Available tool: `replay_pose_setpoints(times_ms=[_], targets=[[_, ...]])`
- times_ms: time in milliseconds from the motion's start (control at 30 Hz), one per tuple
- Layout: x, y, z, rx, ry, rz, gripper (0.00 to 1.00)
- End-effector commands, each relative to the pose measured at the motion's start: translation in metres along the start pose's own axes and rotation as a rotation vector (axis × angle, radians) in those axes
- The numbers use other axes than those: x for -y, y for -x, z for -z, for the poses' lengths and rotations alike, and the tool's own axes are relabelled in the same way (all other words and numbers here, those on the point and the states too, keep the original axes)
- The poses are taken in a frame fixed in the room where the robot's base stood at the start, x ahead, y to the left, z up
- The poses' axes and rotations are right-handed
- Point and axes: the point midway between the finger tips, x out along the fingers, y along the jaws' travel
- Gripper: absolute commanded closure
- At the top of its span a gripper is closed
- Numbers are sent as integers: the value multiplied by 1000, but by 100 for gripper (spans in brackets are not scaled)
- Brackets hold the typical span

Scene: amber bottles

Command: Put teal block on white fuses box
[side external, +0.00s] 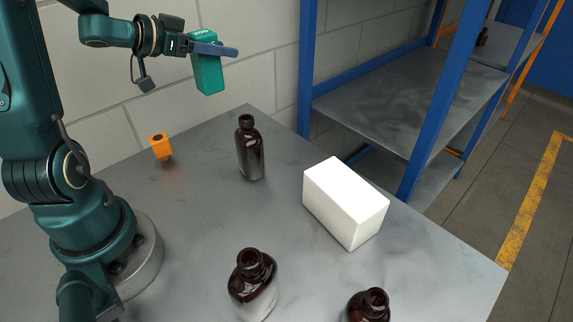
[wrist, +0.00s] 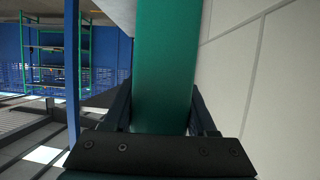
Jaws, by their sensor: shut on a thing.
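The teal block (side external: 208,76) is held high above the back left of the table in the side external view. My gripper (side external: 213,48) is shut on it near its upper end, and the block hangs slightly tilted. In the wrist view the teal block (wrist: 166,65) fills the middle between the two fingers of my gripper (wrist: 163,105). The white box (side external: 345,202) sits on the right part of the table, to the right of and well below my gripper. No lettering shows on its visible faces.
A dark amber bottle (side external: 250,148) stands between my gripper's side and the white box. Two more bottles (side external: 253,283) (side external: 369,305) stand at the front. An orange block (side external: 160,147) is at the back left. A blue-framed shelf (side external: 410,105) stands behind the table (side external: 205,215); a wall is close behind my gripper.

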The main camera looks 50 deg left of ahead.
Motion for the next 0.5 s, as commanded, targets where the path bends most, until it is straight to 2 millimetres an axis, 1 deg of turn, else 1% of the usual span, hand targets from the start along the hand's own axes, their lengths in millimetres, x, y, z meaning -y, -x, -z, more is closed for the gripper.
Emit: replay_pose_setpoints(times_ms=[33, 133, 167, 200, 267, 300, 400, 500], targets=[[-21, -6, 12, -5, -33, -65, 100], [-64, -14, 30, -6, -87, -192, 100], [-77, -15, 35, -6, -103, -230, 100], [-95, -16, 41, -5, -125, -282, 100], [-122, -16, 50, -6, -155, -357, 100], [-139, -16, 54, -5, -174, -406, 100], [-178, -11, 65, -5, -219, -514, 100], [-208, -5, 71, -3, -253, -601, 100]])
